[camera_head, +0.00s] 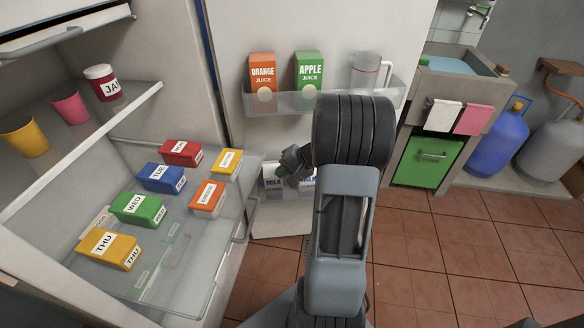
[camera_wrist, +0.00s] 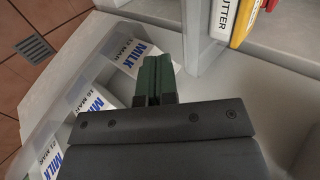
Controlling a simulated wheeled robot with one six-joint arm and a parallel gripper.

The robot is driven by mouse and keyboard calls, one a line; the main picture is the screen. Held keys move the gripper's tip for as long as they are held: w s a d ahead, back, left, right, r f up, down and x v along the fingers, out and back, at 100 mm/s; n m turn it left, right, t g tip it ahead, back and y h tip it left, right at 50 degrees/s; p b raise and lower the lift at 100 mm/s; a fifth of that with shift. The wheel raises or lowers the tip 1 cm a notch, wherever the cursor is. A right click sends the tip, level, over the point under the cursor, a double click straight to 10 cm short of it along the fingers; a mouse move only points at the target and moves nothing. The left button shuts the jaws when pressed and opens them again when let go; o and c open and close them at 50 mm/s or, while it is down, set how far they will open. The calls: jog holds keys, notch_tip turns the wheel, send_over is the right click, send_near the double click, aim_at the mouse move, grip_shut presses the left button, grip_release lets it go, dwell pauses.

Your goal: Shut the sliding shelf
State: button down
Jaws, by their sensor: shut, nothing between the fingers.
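The sliding shelf (camera_head: 188,262) is a clear pane inside the open fridge at the left of the head view. It juts out past the shelf above it and bears labelled boxes, such as the blue TUE box (camera_head: 163,178) and the yellow THU box (camera_head: 109,249). My gripper (camera_head: 283,170) is to the right of the shelf, low beside the open door and partly hidden by my arm. In the wrist view its green fingertips (camera_wrist: 155,68) are shut with nothing between them, over a pale surface near the milk cartons. Contact with the shelf cannot be made out.
The door bin (camera_head: 285,101) holds orange juice (camera_head: 262,80), apple juice (camera_head: 309,74) and a jug (camera_head: 365,72). A yellow butter box (camera_wrist: 243,18) is near the fingers. Floor at right is clear.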

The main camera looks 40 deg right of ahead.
jog(key=shift+w+a+f, duration=0.2)
jog(key=shift+w+a, duration=0.4)
jog(key=shift+w, duration=0.05)
jog(key=shift+w+a+f, duration=0.25)
jog(key=shift+w+a, duration=0.35)
jog(key=shift+w, duration=0.1)
jog(key=shift+w+a+f, duration=0.2)
jog(key=shift+w+a, duration=0.4)
jog(key=shift+w, duration=0.05)
